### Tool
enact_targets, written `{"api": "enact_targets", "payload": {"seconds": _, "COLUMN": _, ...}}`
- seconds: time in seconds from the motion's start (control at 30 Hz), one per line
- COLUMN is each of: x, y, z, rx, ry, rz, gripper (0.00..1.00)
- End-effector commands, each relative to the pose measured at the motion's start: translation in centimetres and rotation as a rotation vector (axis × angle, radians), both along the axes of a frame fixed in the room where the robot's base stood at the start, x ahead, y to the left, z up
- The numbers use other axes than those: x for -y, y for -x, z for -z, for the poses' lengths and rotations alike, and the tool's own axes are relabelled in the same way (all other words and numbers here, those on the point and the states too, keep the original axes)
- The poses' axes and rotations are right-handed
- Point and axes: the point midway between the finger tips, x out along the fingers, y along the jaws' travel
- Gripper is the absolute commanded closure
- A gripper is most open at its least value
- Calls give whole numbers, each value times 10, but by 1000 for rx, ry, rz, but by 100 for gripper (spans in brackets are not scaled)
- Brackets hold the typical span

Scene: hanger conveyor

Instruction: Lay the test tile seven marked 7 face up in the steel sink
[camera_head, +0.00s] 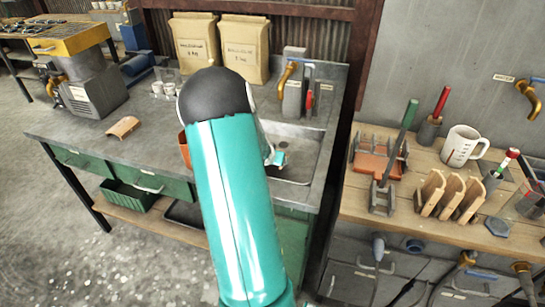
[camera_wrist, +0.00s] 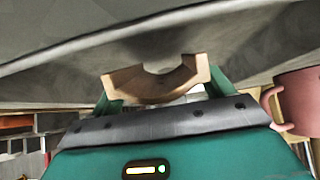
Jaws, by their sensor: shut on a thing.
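My gripper (camera_wrist: 163,90) is shut on a tan, curved tile (camera_wrist: 155,84), which sits between its two green fingers in the wrist view. No mark 7 is readable on it, so I cannot tell which face is up. In the head view my arm hides most of the gripper and the held tile; a small teal part of the gripper (camera_head: 277,158) shows over the steel sink (camera_head: 301,150). Whether the tile touches the sink cannot be seen. Another curved tan tile (camera_head: 124,126) lies on the grey bench, left of my arm.
A brass tap (camera_head: 287,72) stands behind the sink. A reddish mug (camera_wrist: 298,98) is close at right in the wrist view. A wooden table (camera_head: 350,205) stands right.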

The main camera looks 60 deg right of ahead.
Motion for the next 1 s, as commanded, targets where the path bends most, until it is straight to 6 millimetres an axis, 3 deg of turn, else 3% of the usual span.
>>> {"api": "enact_targets", "payload": {"seconds": 0.13, "x": 0, "y": 0, "z": -1, "rx": 0, "ry": 1, "rz": 0, "gripper": 49}}
{"api": "enact_targets", "payload": {"seconds": 0.17, "x": 0, "y": 0, "z": -1, "rx": 0, "ry": 1, "rz": 0, "gripper": 14}}
{"api": "enact_targets", "payload": {"seconds": 0.23, "x": 0, "y": 0, "z": -1, "rx": 0, "ry": 1, "rz": 0, "gripper": 1}}
{"api": "enact_targets", "payload": {"seconds": 0.57, "x": -3, "y": -1, "z": -3, "rx": 0, "ry": 1, "rz": -1, "gripper": 0}}
{"api": "enact_targets", "payload": {"seconds": 1.0, "x": -40, "y": 4, "z": -43, "rx": 2, "ry": 2, "rz": -3, "gripper": 0}}
